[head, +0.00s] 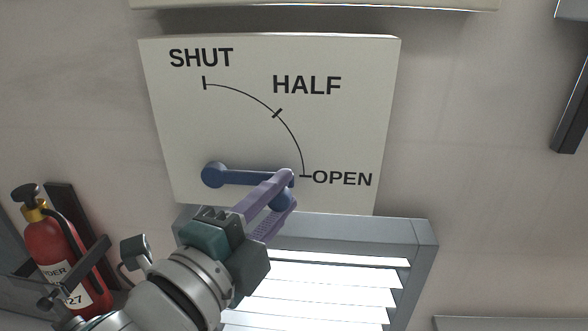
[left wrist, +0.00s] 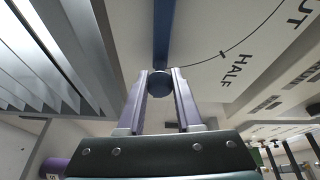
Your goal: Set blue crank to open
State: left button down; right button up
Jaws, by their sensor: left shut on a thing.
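The blue crank (head: 240,177) is on a white panel (head: 350,130) marked SHUT, HALF and OPEN along an arc. Its pivot is at the left, and its arm points right, about level, with its end close to the OPEN mark (head: 306,176). My left gripper (head: 281,189) is shut on the knob at the crank's end, which is partly hidden by the fingers in the head view. In the left wrist view the round blue knob (left wrist: 158,82) sits between the two purple fingers. My right gripper is not in view.
A lit louvred vent (head: 330,285) is right below the panel. A red fire extinguisher (head: 62,250) stands in a bracket at the lower left. A dark bar (head: 570,115) is on the wall at the upper right.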

pick_arm(q)
jog(key=shift+f, duration=0.2)
jog(key=c, duration=0.6)
grip_release()
jog(key=shift+r, duration=0.1)
jog(key=p+v, duration=0.2)
jog(key=v, duration=0.8)
